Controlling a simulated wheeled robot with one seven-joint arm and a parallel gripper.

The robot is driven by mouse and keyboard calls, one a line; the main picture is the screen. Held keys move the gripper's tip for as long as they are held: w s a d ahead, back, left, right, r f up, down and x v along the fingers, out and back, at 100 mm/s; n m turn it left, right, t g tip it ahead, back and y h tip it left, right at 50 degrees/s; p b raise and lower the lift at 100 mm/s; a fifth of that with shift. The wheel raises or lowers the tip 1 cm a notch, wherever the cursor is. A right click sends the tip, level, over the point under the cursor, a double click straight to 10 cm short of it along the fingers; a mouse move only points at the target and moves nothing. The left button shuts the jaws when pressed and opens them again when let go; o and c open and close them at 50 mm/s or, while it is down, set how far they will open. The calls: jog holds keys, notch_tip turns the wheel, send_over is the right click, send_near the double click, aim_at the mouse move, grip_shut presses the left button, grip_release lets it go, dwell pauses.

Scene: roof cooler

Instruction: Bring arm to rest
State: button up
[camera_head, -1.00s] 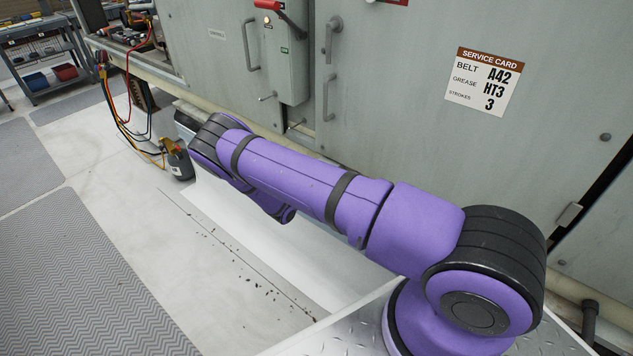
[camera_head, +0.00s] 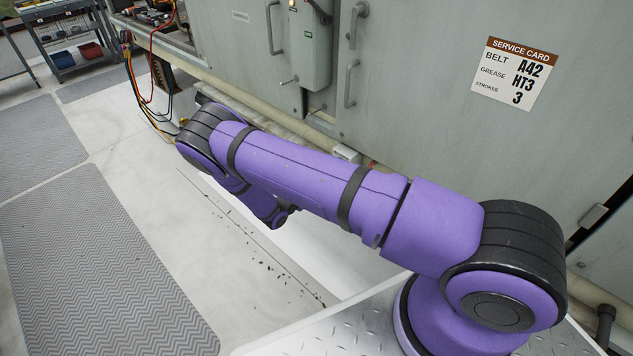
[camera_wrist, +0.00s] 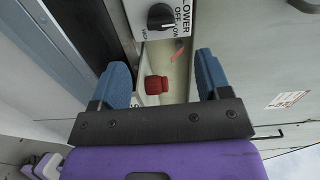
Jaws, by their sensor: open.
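My arm, purple with black joints, stretches across the head view from lower right to upper left, in front of the grey cabinet (camera_head: 430,90). My gripper is hidden in the head view. In the wrist view my gripper (camera_wrist: 152,82) is open, its two blue fingertips wide apart with nothing held between them. A red knob-like part (camera_wrist: 156,85) shows between and beyond the fingers, apart from them.
The cabinet carries a service card (camera_head: 514,72), door handles (camera_head: 357,25) and a switch box (camera_head: 309,45). Cables (camera_head: 150,95) hang at its left end. A pipe runs along its base. A shelf cart (camera_head: 70,40) stands far left. Grey mats (camera_head: 100,270) lie on open floor.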

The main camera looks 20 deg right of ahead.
jog(key=shift+r, duration=0.1)
dwell(0.3)
jog(key=s+d+r+m+g+y, duration=0.1)
jog(key=s+r+m+g+y, duration=0.2)
jog(key=r+m, duration=0.7)
jog(key=s+d+r+m+g+y, duration=0.1)
jog(key=s+r+m+g+y, duration=0.35)
jog(key=r, duration=0.95)
jog(key=s+d+r+m+g+y, duration=0.1)
jog(key=s+r+m, duration=0.1)
jog(key=r+m, duration=0.85)
jog(key=s+a+r+m+t+y, duration=0.1)
jog(key=s+r+m+t+y, duration=0.2)
jog(key=s+r+m, duration=0.5)
jog(key=s+a+r+m+t+y, duration=0.2)
jog(key=s+r+m, duration=0.6)
jog(key=s, duration=1.1)
notch_tip(320, 180, up, 4)
jog(key=t+y, duration=0.2)
jog(key=y, duration=0.1)
jog(key=shift+s+a+r, duration=0.15)
jog(key=shift+s+r, duration=0.05)
jog(key=shift+r, duration=0.05)
